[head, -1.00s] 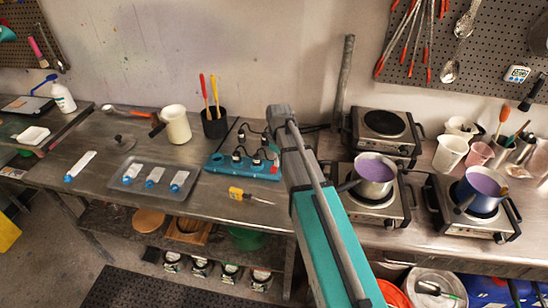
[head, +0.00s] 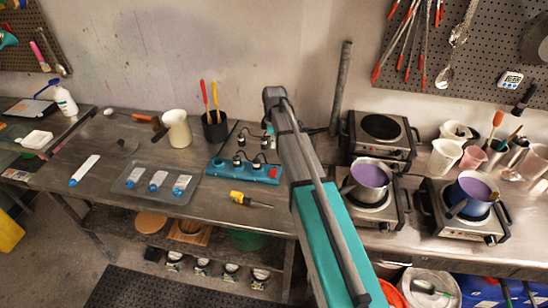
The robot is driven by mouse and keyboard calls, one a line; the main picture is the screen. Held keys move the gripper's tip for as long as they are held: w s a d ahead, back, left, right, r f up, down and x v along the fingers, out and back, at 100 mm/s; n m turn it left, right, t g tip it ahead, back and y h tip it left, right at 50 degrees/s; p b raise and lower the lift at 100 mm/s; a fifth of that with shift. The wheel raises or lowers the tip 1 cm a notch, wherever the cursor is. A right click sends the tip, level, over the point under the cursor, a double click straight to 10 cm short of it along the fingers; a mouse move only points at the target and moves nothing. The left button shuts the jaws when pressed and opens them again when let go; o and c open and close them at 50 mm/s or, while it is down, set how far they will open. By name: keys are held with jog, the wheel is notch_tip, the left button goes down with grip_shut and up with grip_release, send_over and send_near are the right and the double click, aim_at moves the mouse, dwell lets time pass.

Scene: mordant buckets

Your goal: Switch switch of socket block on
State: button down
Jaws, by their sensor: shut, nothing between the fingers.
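The teal socket block (head: 218,164) lies on the metal bench in the head view, left of my arm. Several black plugs with cables stand in it. A small red switch (head: 273,173) shows at its right end; I cannot tell which way it is set. My arm reaches up from the bottom edge and passes just right of the block. My gripper cannot be made out; the arm appears to hide it.
A yellow screwdriver (head: 238,198) lies in front of the block. A black cup (head: 215,130) with two tools and a cream jug (head: 178,128) stand behind it on the left. A tray (head: 130,197) lies further left. Hot plates with purple-filled pots (head: 369,180) stand right of my arm.

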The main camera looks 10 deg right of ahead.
aim_at(273, 175)
jog(key=shift+s+a+f+b, duration=0.1)
jog(key=shift+s+f+b, duration=0.15)
jog(key=shift+f+b, duration=2.05)
jog(key=shift+s+a+f+b, duration=0.15)
jog(key=shift+s+f+b, duration=0.1)
jog(key=shift+f+b, duration=2)
jog(key=shift+s+a+f+b, duration=0.1)
jog(key=shift+s+f+b, duration=0.15)
jog(key=shift+f+b, duration=2.05)
